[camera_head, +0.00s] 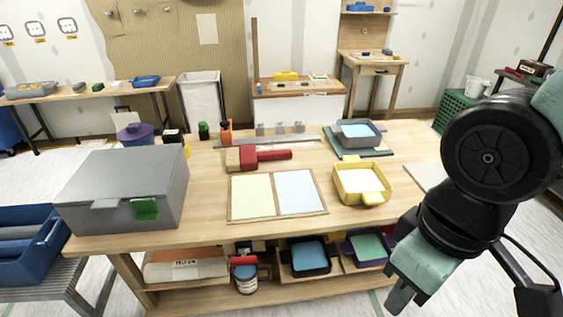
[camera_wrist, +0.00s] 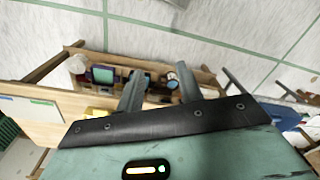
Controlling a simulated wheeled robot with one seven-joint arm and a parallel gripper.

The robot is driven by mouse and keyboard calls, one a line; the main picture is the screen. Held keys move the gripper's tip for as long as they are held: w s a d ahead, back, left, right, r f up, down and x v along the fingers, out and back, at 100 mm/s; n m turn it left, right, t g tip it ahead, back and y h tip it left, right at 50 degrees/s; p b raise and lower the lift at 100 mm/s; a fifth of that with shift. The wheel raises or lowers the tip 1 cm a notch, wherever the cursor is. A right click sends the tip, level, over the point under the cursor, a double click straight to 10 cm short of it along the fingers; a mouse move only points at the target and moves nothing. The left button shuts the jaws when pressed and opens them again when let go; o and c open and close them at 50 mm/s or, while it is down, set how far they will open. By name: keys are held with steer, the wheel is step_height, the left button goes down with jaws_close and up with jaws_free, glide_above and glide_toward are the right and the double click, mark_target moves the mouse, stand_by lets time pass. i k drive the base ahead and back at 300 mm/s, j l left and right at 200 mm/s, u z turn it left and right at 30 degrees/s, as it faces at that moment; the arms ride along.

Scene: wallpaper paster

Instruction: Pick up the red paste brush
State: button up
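The red paste brush (camera_head: 262,156) lies flat on the wooden workbench (camera_head: 205,215), behind the framed panel. Its tan bristles point left and its red handle points right. My gripper (camera_head: 400,298) hangs in front of the bench at the lower right, well apart from the brush and lower than the tabletop. In the wrist view my gripper (camera_wrist: 160,80) shows two separated fingers with nothing between them. The brush is not seen in the wrist view.
A grey lidded box (camera_head: 125,185) fills the bench's left end. A framed two-colour panel (camera_head: 277,219) lies in front of the brush. A yellow tray (camera_head: 362,198) and a grey tray (camera_head: 376,132) stand to the right. Bottles and small blocks stand behind the brush.

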mark_target(243, 157)
steer(key=i+j+u, duration=0.15)
steer(key=i+u, duration=0.7)
steer(key=i+l+u, duration=0.1)
steer(key=i+u, duration=0.3)
steer(key=i, duration=0.05)
